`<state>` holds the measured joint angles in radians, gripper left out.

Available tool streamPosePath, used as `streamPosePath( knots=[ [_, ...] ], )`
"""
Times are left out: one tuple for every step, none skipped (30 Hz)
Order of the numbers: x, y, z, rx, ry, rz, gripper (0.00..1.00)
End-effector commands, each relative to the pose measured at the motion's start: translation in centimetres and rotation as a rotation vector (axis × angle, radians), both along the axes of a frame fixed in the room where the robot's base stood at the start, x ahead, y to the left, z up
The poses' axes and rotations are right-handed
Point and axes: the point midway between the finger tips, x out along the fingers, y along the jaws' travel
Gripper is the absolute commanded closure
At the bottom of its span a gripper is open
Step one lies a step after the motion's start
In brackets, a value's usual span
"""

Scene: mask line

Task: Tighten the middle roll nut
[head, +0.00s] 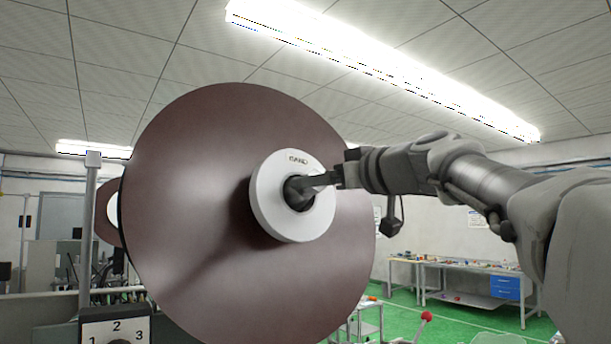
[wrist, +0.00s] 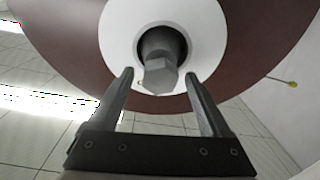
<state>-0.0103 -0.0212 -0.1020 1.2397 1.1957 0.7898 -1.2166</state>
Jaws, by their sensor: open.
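A large dark brown roll disc (head: 190,190) fills the middle of the head view, with a white hub ring (head: 266,212) at its centre. A dark nut sits in the hub's middle; in the wrist view the grey hex nut (wrist: 161,76) shows clearly at the end of its shaft. My gripper (head: 312,184) is at the hub from the right. In the wrist view my gripper (wrist: 160,78) is open, one finger on each side below the nut. The fingertips look apart from the nut, though the depth gap is hard to judge. The white hub (wrist: 118,30) and brown disc (wrist: 60,20) lie behind.
Another roll (head: 108,212) shows partly behind at the left. A numbered selector box (head: 116,326) and a grey post (head: 88,220) stand at the lower left. A workbench (head: 470,275) with blue drawers is far right on green floor. A red-knobbed lever (head: 426,317) stands below.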

Motion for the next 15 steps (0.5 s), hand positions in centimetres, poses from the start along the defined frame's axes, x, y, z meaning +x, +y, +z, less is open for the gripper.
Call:
streamPosePath(
  knots=[
    [0.05,0.05,0.02,0.0,0.0,0.0,0.18],
    [0.07,0.06,0.01,0.0,0.0,0.0,0.18],
    [0.07,0.05,-0.01,0.0,0.0,0.0,0.18],
    [0.07,0.04,-0.02,0.0,0.0,0.0,0.18],
    [0.06,0.04,-0.02,0.0,0.0,0.0,0.18],
    [0.06,0.04,-0.02,0.0,0.0,0.0,0.18],
    [0.06,0.02,-0.02,0.0,0.0,0.0,0.18],
    [0.06,0.02,-0.03,0.0,0.0,0.0,0.24],
    [0.05,0.02,-0.02,0.0,0.0,0.0,0.31],
    [0.05,0.01,-0.03,0.0,0.0,0.0,0.36],
    [0.05,0.01,-0.03,0.0,0.0,0.0,0.42],
    [0.05,0.0,-0.03,0.0,0.0,-0.001,0.49],
    [0.05,0.0,-0.03,0.0,0.0,0.0,0.54],
    [0.05,0.0,-0.03,0.0,0.0,0.0,0.6],
    [0.05,0.0,-0.03,0.0,0.0,-0.001,0.67]
  ],
)
